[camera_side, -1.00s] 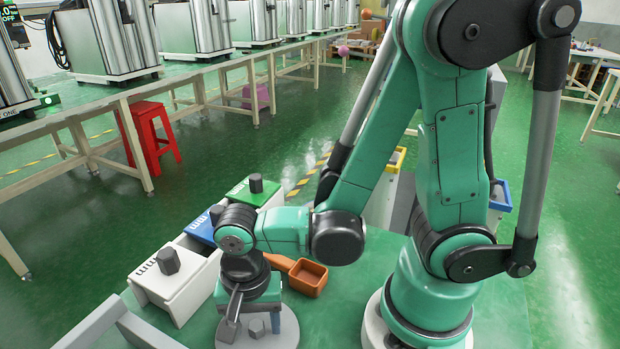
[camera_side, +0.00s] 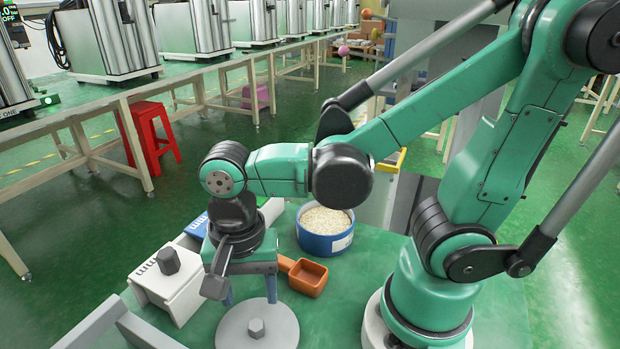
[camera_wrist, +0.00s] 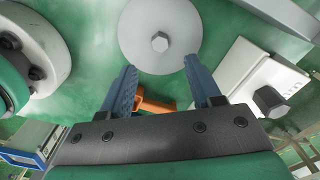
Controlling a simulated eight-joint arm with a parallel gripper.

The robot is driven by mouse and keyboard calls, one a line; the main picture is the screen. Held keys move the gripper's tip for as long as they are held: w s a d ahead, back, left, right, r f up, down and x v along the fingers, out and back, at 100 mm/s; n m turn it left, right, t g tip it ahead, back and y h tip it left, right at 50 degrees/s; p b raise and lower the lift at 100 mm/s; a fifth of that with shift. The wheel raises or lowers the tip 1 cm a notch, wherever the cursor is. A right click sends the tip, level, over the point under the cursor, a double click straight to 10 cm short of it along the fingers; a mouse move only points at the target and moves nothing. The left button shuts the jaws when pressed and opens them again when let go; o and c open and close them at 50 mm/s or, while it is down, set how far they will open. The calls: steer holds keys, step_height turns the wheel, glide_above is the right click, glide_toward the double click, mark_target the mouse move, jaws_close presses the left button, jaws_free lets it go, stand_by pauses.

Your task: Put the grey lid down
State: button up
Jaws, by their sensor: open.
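The grey lid (camera_side: 280,328) is a round disc with a hexagonal knob (camera_side: 256,327) on top. It lies flat low at the front of the green table in the side view; what is directly under it is hidden. My gripper (camera_side: 250,300) is above and behind the lid, with its two blue fingers apart and empty. In the wrist view the lid (camera_wrist: 160,58) is beyond the open fingertips (camera_wrist: 158,68), and nothing is between the fingers but the view of the table and an orange scoop.
The orange scoop (camera_side: 307,278) lies behind the lid. A blue tub of pale grains (camera_side: 326,243) stands behind it. A white box with a dark knob (camera_side: 172,296) is to the left, with a blue box (camera_side: 198,228) behind. A grey slab (camera_side: 95,325) is at front left.

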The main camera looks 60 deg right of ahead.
step_height(320, 180, up, 5)
steer(key=w+d+n+t, duration=0.5)
steer(key=d+n+t, duration=0.2)
steer(key=n, duration=0.5)
steer(key=shift+w+d, duration=0.3)
steer(key=shift+d, duration=0.5)
